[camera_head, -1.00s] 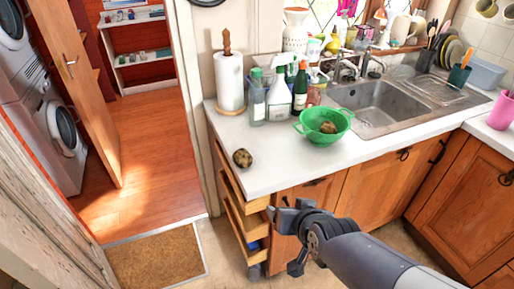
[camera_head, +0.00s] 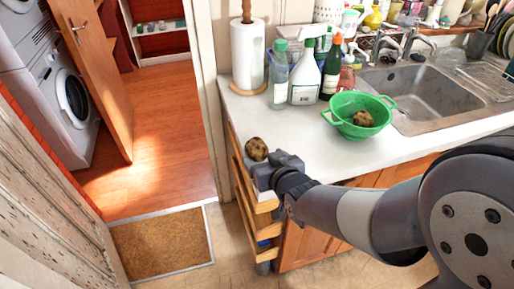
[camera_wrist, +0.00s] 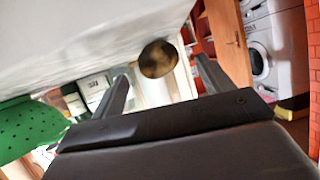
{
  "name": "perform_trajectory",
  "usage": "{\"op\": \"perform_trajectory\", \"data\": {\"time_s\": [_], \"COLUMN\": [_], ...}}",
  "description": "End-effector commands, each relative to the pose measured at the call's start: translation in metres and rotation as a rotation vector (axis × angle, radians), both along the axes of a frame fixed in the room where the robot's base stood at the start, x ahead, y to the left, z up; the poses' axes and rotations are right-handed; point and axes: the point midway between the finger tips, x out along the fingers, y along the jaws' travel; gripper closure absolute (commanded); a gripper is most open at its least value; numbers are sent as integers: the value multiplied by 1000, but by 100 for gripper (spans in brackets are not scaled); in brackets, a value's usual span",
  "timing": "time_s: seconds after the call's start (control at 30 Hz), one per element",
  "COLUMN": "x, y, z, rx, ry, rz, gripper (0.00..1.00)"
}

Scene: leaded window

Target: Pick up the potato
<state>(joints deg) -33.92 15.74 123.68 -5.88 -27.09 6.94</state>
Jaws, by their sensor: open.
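A brown, speckled potato (camera_head: 257,149) sits at the left front corner of the white counter (camera_head: 300,128). A second brown potato-like item (camera_head: 363,118) lies in a green colander (camera_head: 345,128) farther right. My gripper (camera_head: 262,172) is at the counter's front left corner, close to the near side of the corner potato and partly overlapping it in the head view. In the wrist view the fingers (camera_wrist: 160,88) are spread open, and the potato (camera_wrist: 158,59) shows just beyond and between their tips. Nothing is held. The exact gap to the potato is hard to tell.
Bottles (camera_head: 305,78) and a paper towel roll (camera_head: 247,55) stand at the back of the counter. A metal sink (camera_head: 435,95) is to the right. Open drawers (camera_head: 262,225) stick out below the corner. The counter between potato and colander is clear.

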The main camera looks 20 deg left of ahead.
Motion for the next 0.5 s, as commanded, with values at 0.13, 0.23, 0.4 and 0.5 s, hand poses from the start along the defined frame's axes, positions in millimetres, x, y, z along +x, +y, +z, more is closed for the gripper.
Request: {"op": "perform_trajectory", "data": {"time_s": [0.13, 0.23, 0.4, 0.5], "x": [5, 13, 31, 38], "y": [3, 8, 20, 26], "z": [-1, -2, -6, -10], "rx": [0, -2, -2, -1], "ry": [0, 2, 2, 2], "rz": [0, 0, -1, 0], "gripper": [25, 25, 25, 25]}}
